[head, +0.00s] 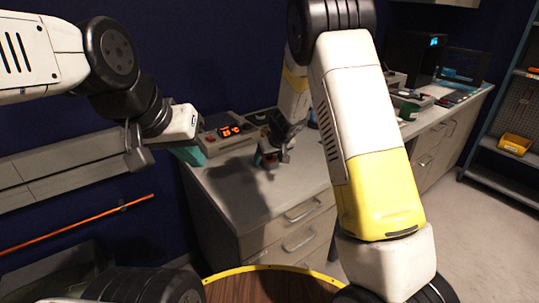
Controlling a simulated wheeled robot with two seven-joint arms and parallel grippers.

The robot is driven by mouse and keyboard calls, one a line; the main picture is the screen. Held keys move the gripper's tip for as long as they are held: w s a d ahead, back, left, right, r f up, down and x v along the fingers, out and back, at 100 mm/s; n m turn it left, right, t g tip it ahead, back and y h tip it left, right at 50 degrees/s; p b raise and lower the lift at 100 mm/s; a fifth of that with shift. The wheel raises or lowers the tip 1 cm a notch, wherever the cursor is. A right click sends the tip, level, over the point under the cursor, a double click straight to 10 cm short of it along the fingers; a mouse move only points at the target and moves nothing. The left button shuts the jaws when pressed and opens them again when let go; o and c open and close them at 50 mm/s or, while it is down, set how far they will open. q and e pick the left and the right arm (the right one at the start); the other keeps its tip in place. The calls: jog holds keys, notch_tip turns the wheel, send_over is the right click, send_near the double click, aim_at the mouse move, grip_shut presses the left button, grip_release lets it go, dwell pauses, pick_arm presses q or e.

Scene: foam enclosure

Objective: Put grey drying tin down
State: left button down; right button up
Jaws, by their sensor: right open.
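My right gripper (274,142) is low over the grey counter top (232,185), just right of a device with lit orange digits. It is open. A small dark shape with a reddish part shows at its fingertips, too small to tell whether it is the grey drying tin or part of the gripper. No grey tin can be clearly made out.
The device with orange digits (228,132) stands at the counter's back left. A green round container (409,111) and a black box-like machine (412,57) stand farther right. A yellow bin (515,143) sits on a shelf. The counter's front left is clear.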

jog(key=c, duration=1.6)
jog(key=shift+r, duration=0.1)
